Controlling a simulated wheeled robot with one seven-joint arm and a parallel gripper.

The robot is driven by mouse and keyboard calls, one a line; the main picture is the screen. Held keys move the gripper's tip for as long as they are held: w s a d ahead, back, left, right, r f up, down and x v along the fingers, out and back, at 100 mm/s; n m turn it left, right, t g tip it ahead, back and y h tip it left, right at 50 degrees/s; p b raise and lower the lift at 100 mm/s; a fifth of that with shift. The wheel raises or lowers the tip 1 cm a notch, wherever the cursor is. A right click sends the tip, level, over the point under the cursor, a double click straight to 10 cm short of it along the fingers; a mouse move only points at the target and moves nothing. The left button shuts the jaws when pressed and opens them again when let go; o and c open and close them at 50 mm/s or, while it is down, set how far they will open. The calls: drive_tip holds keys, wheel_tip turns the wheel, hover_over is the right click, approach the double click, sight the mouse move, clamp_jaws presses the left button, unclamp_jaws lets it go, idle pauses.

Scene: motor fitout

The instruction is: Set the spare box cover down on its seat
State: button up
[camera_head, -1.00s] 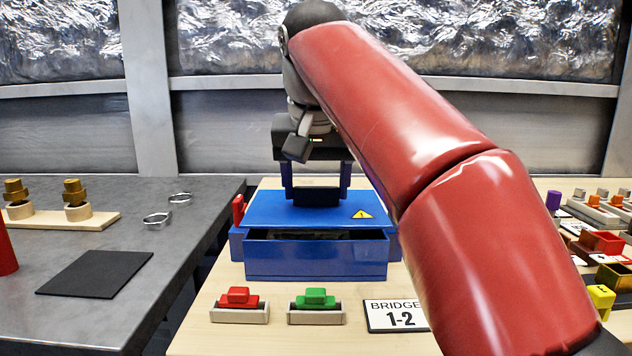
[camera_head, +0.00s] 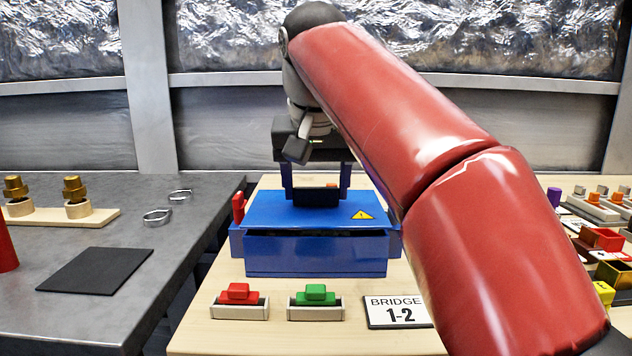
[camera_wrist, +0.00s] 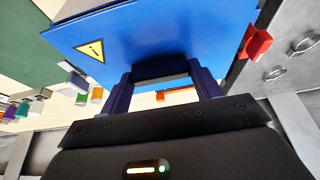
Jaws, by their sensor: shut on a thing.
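The blue box cover (camera_head: 290,212) has a yellow warning triangle and a dark handle (camera_head: 316,196) on top. My gripper (camera_head: 316,188) is shut on that handle, its two blue fingers on either side. In the head view the cover lies over the blue box (camera_head: 315,256), its front edge overlapping the top of the box's front wall. I cannot tell whether it rests fully on the rim. In the wrist view the cover (camera_wrist: 175,45) fills the upper middle, with the handle (camera_wrist: 160,71) between the fingers.
A red lever (camera_head: 238,207) stands at the box's left side. Red (camera_head: 239,294) and green (camera_head: 315,295) blocks sit in holders in front, beside a BRIDGE 1-2 sign (camera_head: 397,312). A grey table with a black mat (camera_head: 95,271) is left. Coloured parts crowd the right.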

sight(316, 215)
drive_tip(key=shift+f+b, duration=0.35)
drive_tip(key=shift+f, duration=0.2)
drive_tip(key=o, duration=1.4)
drive_tip(key=shift+c, duration=0.2)
drive_tip(key=p+v, duration=0.3)
drive_tip(key=v, duration=0.5)
drive_tip(key=shift+f, duration=0.1)
